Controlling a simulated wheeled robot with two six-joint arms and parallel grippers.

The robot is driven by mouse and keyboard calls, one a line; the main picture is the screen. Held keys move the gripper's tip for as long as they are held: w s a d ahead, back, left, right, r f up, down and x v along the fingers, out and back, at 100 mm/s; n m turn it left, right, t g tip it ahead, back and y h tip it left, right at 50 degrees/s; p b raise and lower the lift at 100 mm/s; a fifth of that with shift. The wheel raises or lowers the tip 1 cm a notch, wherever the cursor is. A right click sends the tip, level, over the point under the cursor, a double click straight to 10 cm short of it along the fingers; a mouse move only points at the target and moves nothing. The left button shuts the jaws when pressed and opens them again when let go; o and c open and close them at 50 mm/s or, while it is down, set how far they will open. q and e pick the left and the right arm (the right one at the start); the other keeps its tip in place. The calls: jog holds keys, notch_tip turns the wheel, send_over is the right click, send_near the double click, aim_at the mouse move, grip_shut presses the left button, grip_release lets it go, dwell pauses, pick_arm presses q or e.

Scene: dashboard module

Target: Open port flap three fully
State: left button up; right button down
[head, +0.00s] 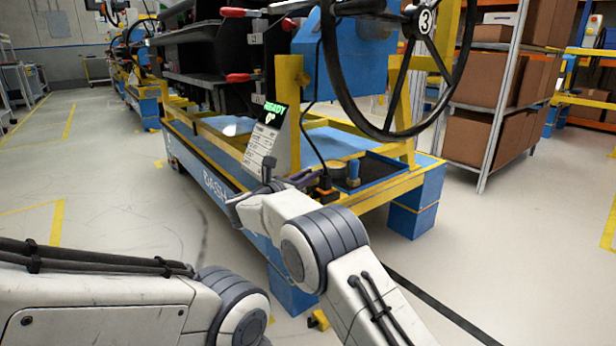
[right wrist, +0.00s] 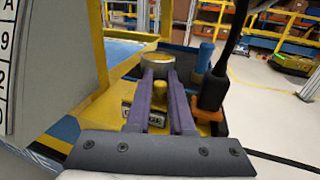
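No flap marked three can be made out; the only "3" is on a round badge (head: 425,21) at the steering wheel in the head view. My right gripper (head: 308,176) is at the front corner of the blue and yellow dashboard stand. In the right wrist view its two purple fingers (right wrist: 160,78) are apart. A small yellow knob (right wrist: 160,92) shows in the gap, apparently beneath them; contact cannot be told. A round grey part with a yellow top (right wrist: 157,62) is just beyond the fingertips. My left arm crosses the lower left; its gripper is out of view.
A black plug with an orange base (right wrist: 211,95) and a cable stands close right of the fingers. A blue cylinder (head: 353,172) is behind it. A sloped panel with a READY display (head: 274,108) rises on the left. The large steering wheel (head: 343,85) hangs above.

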jog(key=shift+r+p, duration=0.2)
jog(key=shift+p, duration=0.3)
jog(key=n+p, duration=0.1)
jog(key=p, duration=0.2)
jog(key=w+r+n+g+p, duration=0.1)
jog(key=n+p, duration=0.1)
jog(key=p, duration=0.1)
jog(key=a+r+n+p, duration=0.1)
jog(key=n+p, duration=0.1)
jog(key=p, duration=0.2)
jog(key=shift+w+y, duration=0.15)
jog(key=shift+y, duration=0.15)
jog(key=shift+w+a+f+n+g+p, duration=0.1)
jog(key=shift+w+a+n+g+p, duration=0.1)
jog(key=shift+n+g+p, duration=0.45)
jog(key=c, duration=0.8)
grip_release()
jog(key=p+v, duration=0.3)
jog(key=v, duration=0.7)
jog(key=shift+s+f, duration=0.15)
jog(key=shift+s, duration=0.15)
